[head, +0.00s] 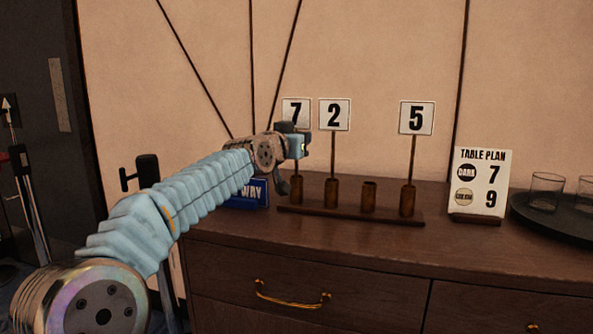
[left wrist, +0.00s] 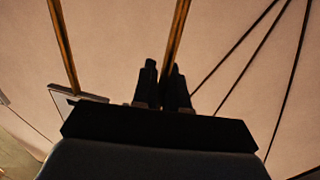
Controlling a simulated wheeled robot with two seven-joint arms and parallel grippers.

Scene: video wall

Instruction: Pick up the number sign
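Three number signs stand on thin brown posts in a wooden rack (head: 345,212) on the sideboard: the 7 sign (head: 296,109), the 2 sign (head: 334,115) and the 5 sign (head: 416,118). One socket (head: 368,196), between 2 and 5, is empty. My left gripper (head: 300,147) is at the 7 sign's post, just below its card, hiding part of both. In the left wrist view the post (left wrist: 180,30) runs between my close-set fingers (left wrist: 165,85), which look shut on it. Another post (left wrist: 63,45) shows beside them. The 7 card is level with the 2 card.
A table plan card (head: 481,182) reads DARA 7 and a less clear name with 9. A dark tray (head: 540,222) with glasses is at the right. A blue sign (head: 249,195) lies partly behind my arm. The sideboard's front top (head: 330,238) is clear.

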